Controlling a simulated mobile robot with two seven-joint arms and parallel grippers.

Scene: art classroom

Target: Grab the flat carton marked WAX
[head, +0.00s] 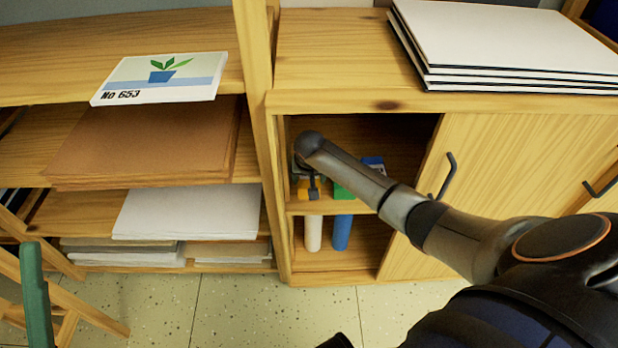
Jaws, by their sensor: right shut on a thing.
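My right arm reaches through the open part of the cabinet to its upper compartment. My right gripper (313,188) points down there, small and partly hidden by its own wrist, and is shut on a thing. A yellow-orange thing (303,191) shows right at its fingers and seems to be what it holds. I cannot read the word WAX on anything, so I cannot tell whether this is the flat carton. A green thing (342,193) and a blue thing (373,162) stand to the right, partly behind my forearm. My left gripper is not in view.
The cabinet's sliding door (500,160) with dark handles bounds the opening on the right. A white roll (313,232) and a blue roll (342,232) stand in the lower compartment. Open shelves with brown board (150,140) and paper are left. White boards (500,45) lie on top.

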